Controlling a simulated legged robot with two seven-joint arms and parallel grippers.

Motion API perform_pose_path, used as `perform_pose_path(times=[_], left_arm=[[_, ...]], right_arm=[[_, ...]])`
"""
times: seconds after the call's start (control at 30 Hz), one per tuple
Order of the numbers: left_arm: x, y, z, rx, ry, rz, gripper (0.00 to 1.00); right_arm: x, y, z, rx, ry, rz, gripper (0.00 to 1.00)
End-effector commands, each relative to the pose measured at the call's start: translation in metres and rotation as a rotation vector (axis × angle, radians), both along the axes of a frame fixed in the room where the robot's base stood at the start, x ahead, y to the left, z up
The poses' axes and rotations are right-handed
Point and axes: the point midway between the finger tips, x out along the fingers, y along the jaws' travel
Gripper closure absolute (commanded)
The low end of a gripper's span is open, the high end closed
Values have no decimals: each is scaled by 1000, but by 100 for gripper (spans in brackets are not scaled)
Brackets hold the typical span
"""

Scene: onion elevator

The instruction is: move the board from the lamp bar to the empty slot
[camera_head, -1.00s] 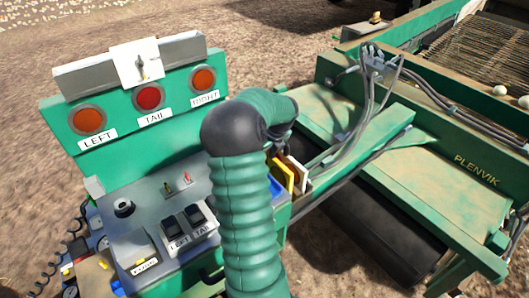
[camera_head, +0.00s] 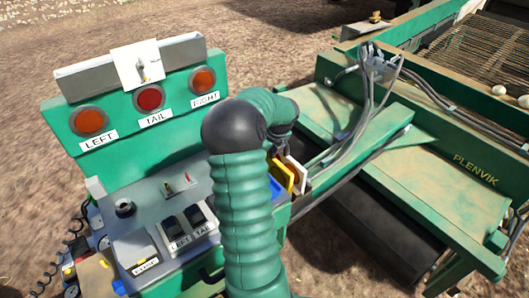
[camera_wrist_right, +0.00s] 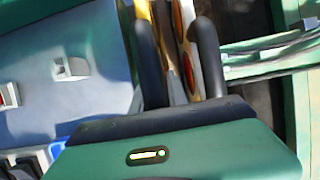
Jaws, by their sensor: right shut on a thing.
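A white board (camera_head: 140,65) with a small lever-like picture on it sits at the middle of the grey lamp bar (camera_head: 90,75). My right gripper (camera_wrist_right: 176,28) is mostly hidden behind my arm in the head view. In the right wrist view its two dark fingers are around a white board with red and orange spots (camera_wrist_right: 188,65), which seems to be what it is shut on. A yellow board (camera_head: 284,175) stands beside a white one (camera_head: 297,172) at the console's right end. No empty slot can be made out. My left gripper is out of view.
The green console carries three lamps (camera_head: 149,98) marked LEFT, TAIL and RIGHT, with rocker switches (camera_head: 185,226) and small toggles below. A blue piece (camera_head: 276,188) is beside the yellow board. Cables (camera_head: 368,100) and the green PLENVIK machine (camera_head: 440,150) lie to the right.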

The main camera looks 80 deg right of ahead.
Motion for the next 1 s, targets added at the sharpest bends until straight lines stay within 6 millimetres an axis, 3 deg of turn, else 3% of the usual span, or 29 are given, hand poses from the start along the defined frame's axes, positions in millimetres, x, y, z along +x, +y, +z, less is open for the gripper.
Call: perform_pose_path(times=[1.0], left_arm=[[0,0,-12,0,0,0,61]], right_arm=[[0,0,-17,-2,0,1,100]])
